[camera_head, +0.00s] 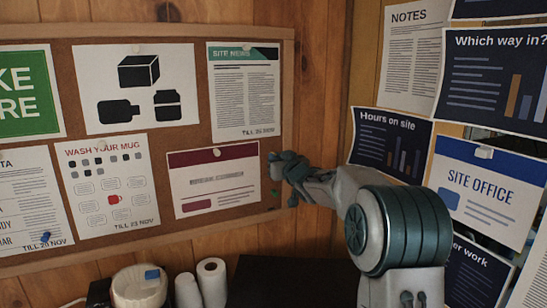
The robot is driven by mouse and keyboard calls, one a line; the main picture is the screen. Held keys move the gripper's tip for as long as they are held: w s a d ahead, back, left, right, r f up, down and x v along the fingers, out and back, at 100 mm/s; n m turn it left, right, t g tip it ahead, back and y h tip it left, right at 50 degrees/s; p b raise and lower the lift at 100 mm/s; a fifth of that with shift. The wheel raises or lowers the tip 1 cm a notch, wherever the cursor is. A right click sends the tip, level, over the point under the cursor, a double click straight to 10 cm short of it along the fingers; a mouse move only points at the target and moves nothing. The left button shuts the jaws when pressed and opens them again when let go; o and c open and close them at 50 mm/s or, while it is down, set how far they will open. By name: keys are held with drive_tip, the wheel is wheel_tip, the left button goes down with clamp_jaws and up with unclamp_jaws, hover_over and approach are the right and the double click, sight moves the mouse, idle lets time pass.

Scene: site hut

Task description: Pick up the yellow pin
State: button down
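I see no yellow pin in the head view. My gripper (276,168) reaches left to the right edge of the cork board (150,236). It is small and dark here, and I cannot make out whether its fingers are apart or hold anything. It covers a bit of the board's edge. A small green pin (275,192) shows just below it. A blue pin (45,237) sits at the lower left of the board. A pale pin (217,152) holds the maroon-topped sheet (215,192).
Posters cover the right wall, including a site office sign (484,192), close behind my arm. Below the board stand white rolls (211,283) and a round white container (139,289) with a blue patch. A dark surface (290,280) lies beside them.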

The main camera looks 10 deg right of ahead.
drive_tip(key=shift+s, duration=0.1)
idle(0.6)
drive_tip(key=shift+b+v, duration=0.55)
drive_tip(key=shift+v, duration=1.55)
drive_tip(key=shift+s+r, duration=0.1)
drive_tip(key=shift+r, duration=0.05)
drive_tip(key=shift+s+d+r+p, duration=0.2)
drive_tip(key=shift+s+r+p, duration=0.2)
drive_tip(key=shift+s, duration=0.4)
drive_tip(key=shift+s+d+r+p, duration=0.3)
drive_tip(key=shift+s+r, duration=0.15)
drive_tip(key=shift+s, duration=0.35)
drive_tip(key=shift+s+d+r+p, duration=0.15)
drive_tip(key=shift+s+r+p, duration=0.25)
drive_tip(key=shift+s, duration=0.35)
